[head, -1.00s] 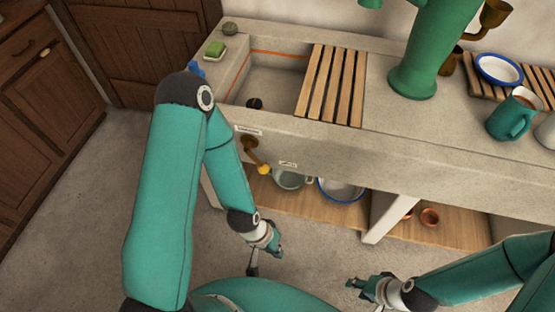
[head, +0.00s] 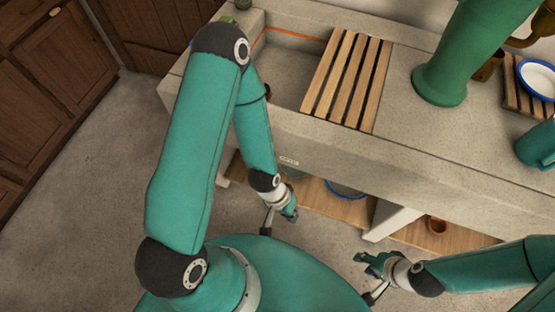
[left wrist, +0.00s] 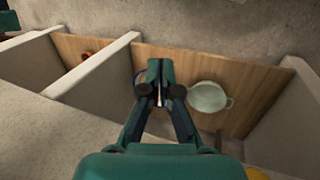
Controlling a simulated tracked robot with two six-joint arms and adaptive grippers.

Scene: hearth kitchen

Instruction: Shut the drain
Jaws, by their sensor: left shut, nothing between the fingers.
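The stone sink basin (head: 289,82) is at the upper middle of the head view, partly under a slatted wooden rack. A dark round piece (head: 267,92) in the basin shows just past my left arm. The brass lever below the sink front is hidden behind that arm in the head view. A yellow piece (left wrist: 256,173) shows at the bottom edge of the left wrist view. My left gripper (head: 291,213) is low in front of the sink; in the left wrist view its fingers (left wrist: 160,66) are shut and empty. My right gripper (head: 369,264) is low to the right; its jaws are unclear.
The slatted rack (head: 349,80) lies over the basin's right part. Below, a wooden shelf (head: 313,197) holds a pale green pot (left wrist: 208,97) and a small clay pot (head: 437,226). A stone support (head: 386,218) divides it. Open floor (head: 90,190) lies to the left.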

